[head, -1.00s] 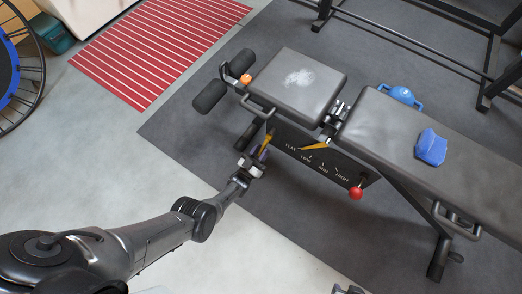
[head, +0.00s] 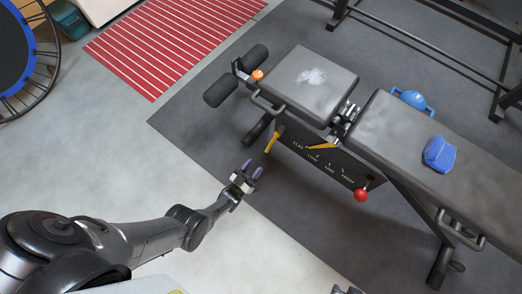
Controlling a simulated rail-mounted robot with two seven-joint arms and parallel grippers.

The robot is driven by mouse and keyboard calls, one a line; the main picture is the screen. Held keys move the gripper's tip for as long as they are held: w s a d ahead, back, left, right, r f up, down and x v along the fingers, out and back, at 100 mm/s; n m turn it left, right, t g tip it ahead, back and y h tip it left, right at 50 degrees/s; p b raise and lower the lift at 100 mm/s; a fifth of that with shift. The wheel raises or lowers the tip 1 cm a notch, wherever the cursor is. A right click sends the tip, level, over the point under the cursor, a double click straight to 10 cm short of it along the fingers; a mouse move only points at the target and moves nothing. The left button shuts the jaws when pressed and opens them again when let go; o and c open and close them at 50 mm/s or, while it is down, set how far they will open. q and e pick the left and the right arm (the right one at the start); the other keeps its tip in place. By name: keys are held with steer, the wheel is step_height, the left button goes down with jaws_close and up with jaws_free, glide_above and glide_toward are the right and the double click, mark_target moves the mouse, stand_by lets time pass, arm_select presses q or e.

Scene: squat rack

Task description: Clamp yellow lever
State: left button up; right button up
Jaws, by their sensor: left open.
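The yellow lever (head: 273,139) is a short handle at the left end of the bench's black panel (head: 330,165), slanting down toward the lower left. My left gripper (head: 253,172) is below and a little left of it, over the edge of the dark mat. Its purple-tipped fingers are apart, with nothing seen between them. A visible gap separates the fingertips from the lever. A second yellow piece, a pointer (head: 322,146), lies along the panel's top edge.
A red knob (head: 361,196) sticks out at the panel's right end. An orange knob (head: 257,75) is by the foam rollers. Bare floor lies left of the mat.

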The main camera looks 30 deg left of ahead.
arm_select(q)
steer(key=v, duration=0.4)
steer(key=shift+c, duration=0.3)
